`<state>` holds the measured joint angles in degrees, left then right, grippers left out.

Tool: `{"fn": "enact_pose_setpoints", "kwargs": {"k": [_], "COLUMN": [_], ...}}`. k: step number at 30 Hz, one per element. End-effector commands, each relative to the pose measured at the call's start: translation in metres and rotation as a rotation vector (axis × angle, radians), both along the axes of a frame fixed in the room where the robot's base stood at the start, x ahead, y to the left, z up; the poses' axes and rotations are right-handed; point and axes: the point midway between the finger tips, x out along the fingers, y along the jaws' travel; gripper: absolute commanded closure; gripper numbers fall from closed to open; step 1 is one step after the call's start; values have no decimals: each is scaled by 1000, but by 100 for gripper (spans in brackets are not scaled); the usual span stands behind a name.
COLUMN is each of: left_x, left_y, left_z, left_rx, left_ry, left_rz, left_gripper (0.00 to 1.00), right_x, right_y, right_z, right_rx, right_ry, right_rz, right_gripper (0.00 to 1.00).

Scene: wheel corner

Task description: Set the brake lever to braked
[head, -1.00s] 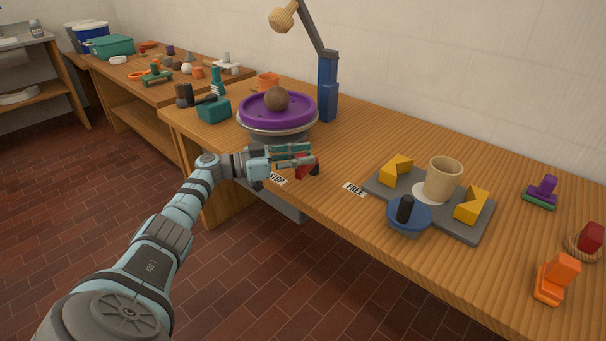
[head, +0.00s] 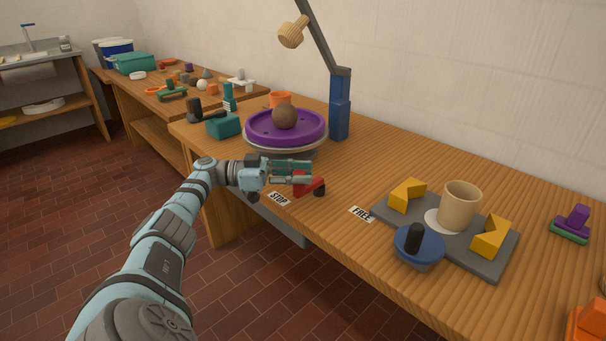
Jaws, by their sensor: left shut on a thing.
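The brake lever (head: 309,184) is red with a dark knob and sits at the front of the wooden bench, just behind the STOP label (head: 279,199). My left gripper (head: 303,177) reaches in from the left and is shut on the lever; its fingers hide part of it. The FREE label (head: 362,214) lies further right along the front edge. The purple wheel (head: 285,127) stands behind the gripper with a brown ball (head: 285,116) on top. My right gripper is not in view.
A blue post (head: 340,107) with a jointed arm rises behind the wheel. The bench between the labels is clear.

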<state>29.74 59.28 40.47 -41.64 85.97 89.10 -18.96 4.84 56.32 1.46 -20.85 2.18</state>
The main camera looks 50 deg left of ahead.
Motion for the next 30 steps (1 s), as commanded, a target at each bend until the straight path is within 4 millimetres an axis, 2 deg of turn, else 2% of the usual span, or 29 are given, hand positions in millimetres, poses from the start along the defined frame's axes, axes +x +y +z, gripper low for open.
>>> {"fn": "enact_pose_setpoints", "kwargs": {"k": [1, 5, 15, 17, 25, 30], "left_x": [-1, 1, 2, 1, 1, 1], "left_y": [0, -2, -2, -1, -2, -2], "left_z": [-3, -3, 3, 11, 77, 98], "left_rx": [0, -1, 1, 3, 3, 0], "left_ry": [8, 6, 1, 1, 0, 1], "left_rz": [-1, -4, -5, -5, -4, -4], "left_gripper": [74, 54, 54, 54, 54, 54], "right_x": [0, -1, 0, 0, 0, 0], "right_y": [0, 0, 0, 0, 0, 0], "right_z": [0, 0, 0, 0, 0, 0], "right_rx": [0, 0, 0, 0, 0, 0], "right_ry": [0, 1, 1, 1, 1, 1], "right_rz": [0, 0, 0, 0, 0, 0], "right_gripper": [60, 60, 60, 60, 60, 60]}}
